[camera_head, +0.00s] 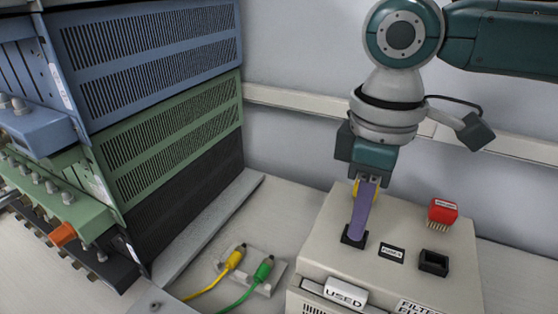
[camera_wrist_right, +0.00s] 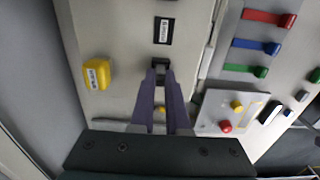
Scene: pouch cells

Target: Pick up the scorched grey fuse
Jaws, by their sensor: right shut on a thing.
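My right gripper (camera_head: 357,230) points down with its purple fingers at a black socket (camera_head: 345,242) on top of a beige box (camera_head: 325,238). In the right wrist view the fingertips (camera_wrist_right: 160,74) come together on a small dark grey piece (camera_wrist_right: 161,62), which I take to be the grey fuse. It sits at the socket, and the fingers hide most of it. Whether it is still seated or lifted, and any scorch marks, I cannot tell. My left gripper is not in view.
A red fuse (camera_head: 442,211) with metal pins and an empty black socket (camera_head: 433,263) are on the box's right side. A yellow fuse (camera_wrist_right: 97,75) stands behind the gripper. A "USED" label (camera_head: 345,293) is at the front. Equipment racks (camera_head: 165,130) fill the left.

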